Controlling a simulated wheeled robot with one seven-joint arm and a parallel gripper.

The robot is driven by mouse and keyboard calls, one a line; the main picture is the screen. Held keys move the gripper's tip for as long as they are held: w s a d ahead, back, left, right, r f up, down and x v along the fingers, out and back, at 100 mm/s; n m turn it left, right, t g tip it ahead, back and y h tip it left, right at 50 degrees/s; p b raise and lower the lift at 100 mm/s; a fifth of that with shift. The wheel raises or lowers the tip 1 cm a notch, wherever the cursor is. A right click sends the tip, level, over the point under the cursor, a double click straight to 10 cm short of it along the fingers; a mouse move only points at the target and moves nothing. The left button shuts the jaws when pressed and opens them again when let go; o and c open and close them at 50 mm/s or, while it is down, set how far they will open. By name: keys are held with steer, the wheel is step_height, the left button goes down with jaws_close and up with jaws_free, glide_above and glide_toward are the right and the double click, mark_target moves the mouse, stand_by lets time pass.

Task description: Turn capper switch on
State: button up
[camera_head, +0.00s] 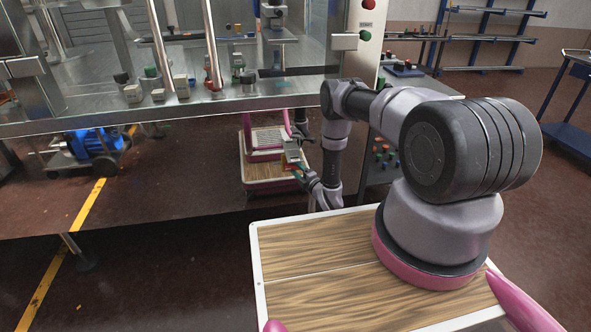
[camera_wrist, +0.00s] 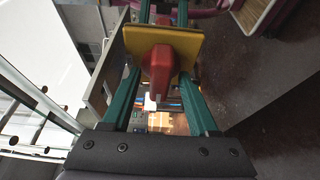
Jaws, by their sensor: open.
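The capper switch shows in the wrist view as a red knob (camera_wrist: 157,72) on a square yellow plate (camera_wrist: 188,42). My gripper (camera_wrist: 163,20) is open, with one green finger on each side of the red knob. The knob lies between the fingers in the picture; whether either finger touches it I cannot tell. In the head view my gripper (camera_head: 298,173) is low in front of the machine, beside a small grey box (camera_head: 291,150). The red knob cannot be made out in the head view.
The steel machine table (camera_head: 180,115) carries several small parts. A white panel (camera_head: 362,60) has a green button (camera_head: 365,35) and a red button (camera_head: 369,5). A blue motor (camera_head: 92,141) stands at left. Open floor (camera_head: 185,270) lies in front; racks stand at the back right.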

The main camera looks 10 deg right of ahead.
jaws_close()
steer(key=shift+d+m, duration=0.1)
steer(key=shift+m, duration=0.2)
steer(key=m, duration=0.1)
steer(key=m+t, duration=0.1)
steer(key=m, duration=0.1)
steer(key=m+t, duration=0.1)
steer(key=shift+s+f, duration=0.1)
steer(key=shift+f, duration=0.15)
steer(key=m+t, duration=0.1)
steer(key=m, duration=0.2)
steer(key=m+h, duration=0.1)
steer(key=m, duration=0.2)
steer(key=shift+f+t+h, duration=0.1)
steer(key=shift+t+h, duration=0.2)
steer(key=shift+t, duration=0.1)
steer(key=shift+a+m+t+h, duration=0.1)
steer(key=shift+m+t+h, duration=0.25)
steer(key=shift+m+h, duration=1.1)
steer(key=shift+a+m+t+h, duration=0.15)
steer(key=shift+m+t+h, duration=0.2)
steer(key=shift+m, duration=2.2)
steer(key=shift+a+m+t+h, duration=0.1)
steer(key=shift+m+t+h, duration=0.2)
steer(key=shift+m+h, duration=1.15)
steer(key=shift+m+y, duration=0.55)
steer(key=shift+m, duration=0.1)
